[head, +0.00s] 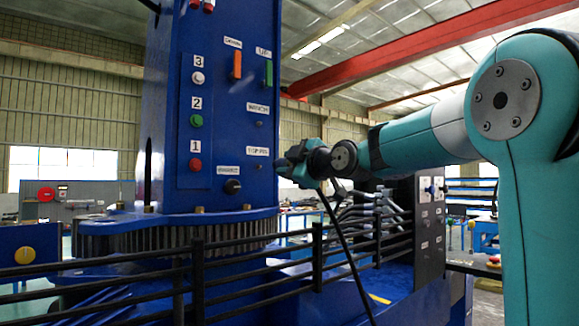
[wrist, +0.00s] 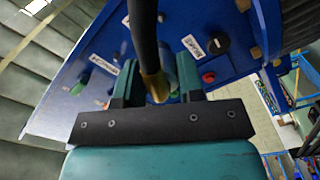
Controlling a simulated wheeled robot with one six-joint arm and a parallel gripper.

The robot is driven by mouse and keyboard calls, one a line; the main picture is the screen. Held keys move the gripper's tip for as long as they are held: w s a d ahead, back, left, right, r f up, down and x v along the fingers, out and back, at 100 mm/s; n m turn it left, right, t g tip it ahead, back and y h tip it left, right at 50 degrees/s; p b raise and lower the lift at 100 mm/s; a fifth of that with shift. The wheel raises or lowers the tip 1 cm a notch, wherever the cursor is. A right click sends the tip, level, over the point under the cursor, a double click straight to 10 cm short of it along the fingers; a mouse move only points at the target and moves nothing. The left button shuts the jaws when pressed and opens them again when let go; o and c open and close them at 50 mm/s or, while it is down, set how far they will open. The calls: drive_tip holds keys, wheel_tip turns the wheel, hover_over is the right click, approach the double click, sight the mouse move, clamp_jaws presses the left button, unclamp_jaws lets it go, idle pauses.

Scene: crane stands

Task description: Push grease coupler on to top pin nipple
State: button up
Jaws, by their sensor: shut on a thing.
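My gripper (head: 284,167) is beside the right edge of the blue column's front. In the wrist view its fingers (wrist: 155,88) are shut on the grease coupler (wrist: 154,86), a brass-coloured end on a black hose (wrist: 142,30). In the head view the hose (head: 345,250) hangs from the gripper. The top pin nipple (head: 258,167) seems to be the small dark spot under the lower right label (head: 258,151), just left of the gripper tip. Whether coupler and nipple touch cannot be told. In the wrist view the hose and coupler hide the area ahead.
The blue column (head: 170,100) carries numbered buttons, a black knob (head: 232,187) and a second spot under the upper label (head: 258,107). Black railings (head: 318,255) run below my arm. A grey panel (head: 430,225) stands at right.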

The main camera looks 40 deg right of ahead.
sight(275, 166)
drive_tip(key=shift+f+b, duration=0.2)
drive_tip(key=shift+b, duration=0.5)
drive_tip(key=w+p, duration=0.1)
drive_tip(key=w, duration=0.2)
drive_tip(key=shift+w+r, duration=0.15)
drive_tip(key=shift+r, duration=0.05)
drive_tip(key=shift+w, duration=1.2)
drive_tip(key=shift+w+a+p, duration=0.1)
drive_tip(key=shift+w+p, duration=0.25)
drive_tip(key=shift+w, duration=0.6)
drive_tip(key=o, duration=1.1)
drive_tip(key=shift+c, duration=0.2)
drive_tip(key=shift+f, duration=0.1)
drive_tip(key=s+b, duration=0.3)
drive_tip(key=s, duration=0.1)
drive_tip(key=shift+f, duration=0.1)
drive_tip(key=shift+s+b, duration=0.4)
drive_tip(key=shift+s, duration=0.1)
